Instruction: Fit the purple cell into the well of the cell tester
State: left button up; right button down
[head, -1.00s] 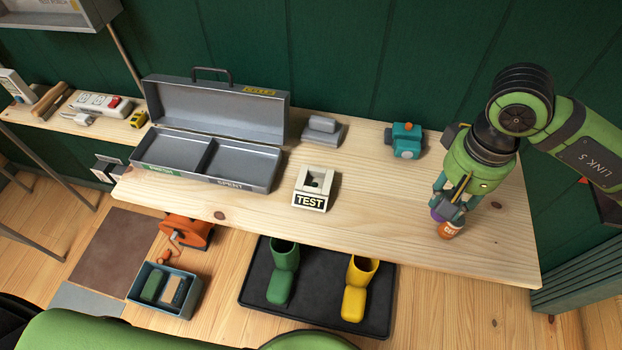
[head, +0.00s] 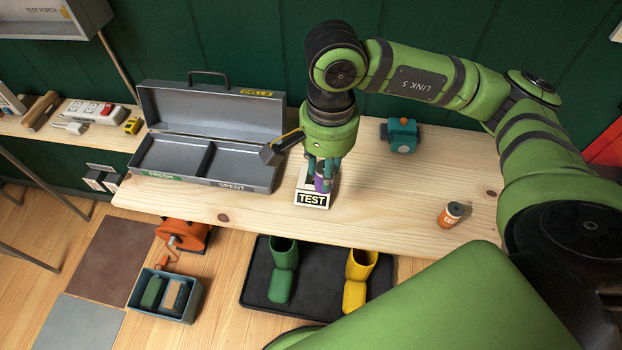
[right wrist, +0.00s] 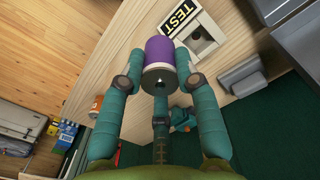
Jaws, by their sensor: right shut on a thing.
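The purple cell (head: 321,184) is in my right gripper (head: 323,172), whose fingers are shut around it. In the right wrist view the purple cell (right wrist: 159,52) is held between the teal fingers, end towards the camera. The tester (right wrist: 208,50) lies just beyond it, and its well shows beside the cell. The cell looks apart from the well. My left gripper is not in view.
An open grey toolbox (head: 276,172) with FRESH and SPENT compartments is left of the tester. A teal device (head: 402,136) stands at the back. The bench right of the tester is mostly clear.

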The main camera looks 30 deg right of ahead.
jog(key=s+d+r+m+p, duration=0.25)
jog(key=s+m, duration=0.25)
jog(key=m, duration=1.4)
jog(key=w+f, duration=0.2)
jog(key=w, duration=0.1)
jog(key=w+f+p, duration=0.1)
jog(key=w+f, duration=0.1)
jog(key=w, duration=0.2)
jog(key=w+a+f+p, duration=0.1)
jog(key=w+f, duration=0.1)
jog(key=w, duration=0.2)
jog(key=shift+w+f, duration=0.1)
jog(key=shift+f, duration=0.3)
notch_tip(320, 180, down, 4)
jog(key=shift+r+p, duration=0.15)
jog(key=shift+p, duration=1)
jog(key=shift+d+f, duration=0.1)
jog(key=shift+f, duration=0.1)
jog(key=shift+f, duration=0.1)
